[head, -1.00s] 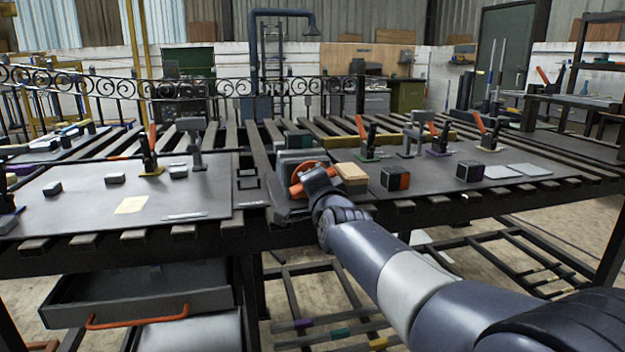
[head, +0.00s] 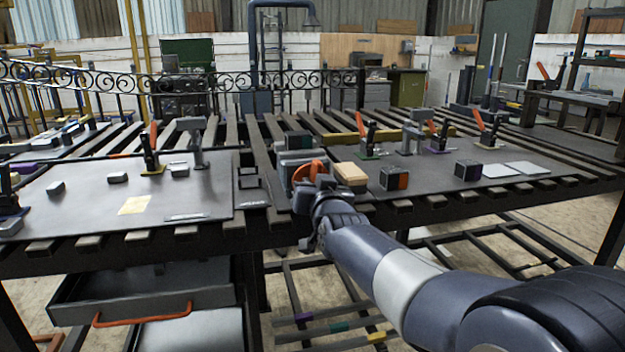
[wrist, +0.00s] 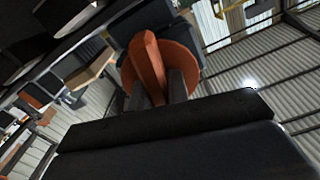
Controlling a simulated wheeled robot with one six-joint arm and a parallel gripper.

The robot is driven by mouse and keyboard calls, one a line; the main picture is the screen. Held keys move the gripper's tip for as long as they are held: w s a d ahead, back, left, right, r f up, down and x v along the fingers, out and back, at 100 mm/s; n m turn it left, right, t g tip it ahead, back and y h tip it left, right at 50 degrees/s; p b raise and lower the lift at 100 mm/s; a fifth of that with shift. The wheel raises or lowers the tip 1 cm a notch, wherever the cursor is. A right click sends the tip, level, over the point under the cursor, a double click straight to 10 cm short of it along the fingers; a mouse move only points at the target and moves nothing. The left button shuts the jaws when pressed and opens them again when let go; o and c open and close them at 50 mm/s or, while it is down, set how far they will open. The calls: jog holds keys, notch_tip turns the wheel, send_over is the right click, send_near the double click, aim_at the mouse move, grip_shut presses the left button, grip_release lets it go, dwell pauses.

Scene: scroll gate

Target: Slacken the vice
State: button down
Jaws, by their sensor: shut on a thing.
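The vice (head: 296,160) is a grey block at the front edge of the slatted bench, with an orange handwheel (head: 309,172) facing me. My gripper (head: 312,184) is at the wheel, with my arm coming up from the lower right. In the wrist view the orange wheel (wrist: 187,62) lies just past my gripper (wrist: 163,88), and its raised orange bar stands between my two dark fingers. My gripper is shut on this wheel. My wrist hides the lower part of the wheel in the head view. What the vice jaws hold is not clear.
A wooden block (head: 349,175) lies close to the right of the wheel, with an orange and black block (head: 394,178) beyond it. Toggle clamps (head: 152,150) stand on the plates on both sides. An open drawer (head: 150,295) juts out below the bench at left.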

jog(key=n+p, duration=0.1)
jog(key=n, duration=0.4)
jog(key=shift+r+n, duration=0.15)
jog(key=shift+n, duration=0.25)
dwell(0.3)
jog(key=c, duration=1.4)
grip_release()
jog(key=shift+w, duration=0.1)
jog(key=shift+o, duration=0.2)
jog(key=p+v, duration=0.1)
jog(key=v, duration=0.9)
jog(key=shift+s, duration=0.4)
